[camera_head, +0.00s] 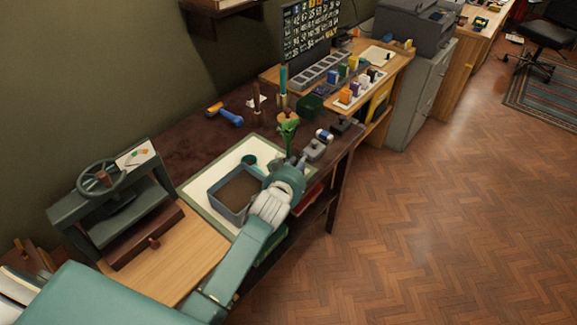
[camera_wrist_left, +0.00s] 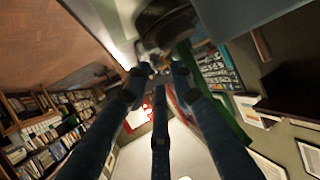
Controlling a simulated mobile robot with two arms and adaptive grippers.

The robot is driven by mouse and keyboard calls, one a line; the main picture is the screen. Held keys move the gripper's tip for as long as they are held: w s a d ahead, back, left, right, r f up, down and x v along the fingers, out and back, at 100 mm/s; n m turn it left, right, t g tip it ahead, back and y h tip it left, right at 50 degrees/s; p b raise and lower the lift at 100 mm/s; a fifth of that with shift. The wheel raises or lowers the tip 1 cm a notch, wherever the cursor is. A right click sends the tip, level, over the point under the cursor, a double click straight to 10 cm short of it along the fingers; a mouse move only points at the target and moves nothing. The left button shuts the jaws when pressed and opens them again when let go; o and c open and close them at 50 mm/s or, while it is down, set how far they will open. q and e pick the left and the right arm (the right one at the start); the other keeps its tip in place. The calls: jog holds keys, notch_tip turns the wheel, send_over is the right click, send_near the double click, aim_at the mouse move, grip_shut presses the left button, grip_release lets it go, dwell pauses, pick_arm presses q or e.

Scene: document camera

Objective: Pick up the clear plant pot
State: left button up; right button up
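I cannot single out a clear plant pot with certainty. A blue-grey, open-topped rectangular container (camera_head: 229,207) with brown fill sits on the white mat, and its walls may be see-through. My left arm passes just right of it. The wrist stands near a bright green upright thing (camera_head: 288,132), perhaps a plant, with an orange-brown part at its top. In the left wrist view, my left gripper (camera_wrist_left: 156,76) has its dark blue fingers apart, with nothing clearly held. A dark rounded object (camera_wrist_left: 165,24) is close beyond the tips. My right gripper is out of view.
The white mat (camera_head: 205,183) lies on a dark bench. A press with a wheel (camera_head: 100,178) stands at left. A blue-handled tool (camera_head: 230,117) lies behind. Small bottles (camera_head: 350,92) and a grey printer (camera_head: 415,22) stand at the back right.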

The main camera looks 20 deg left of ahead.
pick_arm(q)
jog(key=shift+x, duration=0.8)
jog(key=shift+c, duration=0.8)
grip_shut()
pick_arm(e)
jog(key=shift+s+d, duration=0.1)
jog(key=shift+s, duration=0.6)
pick_arm(q)
jog(key=shift+r, duration=0.1)
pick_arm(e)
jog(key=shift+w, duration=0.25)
pick_arm(q)
jog(key=shift+r, duration=0.2)
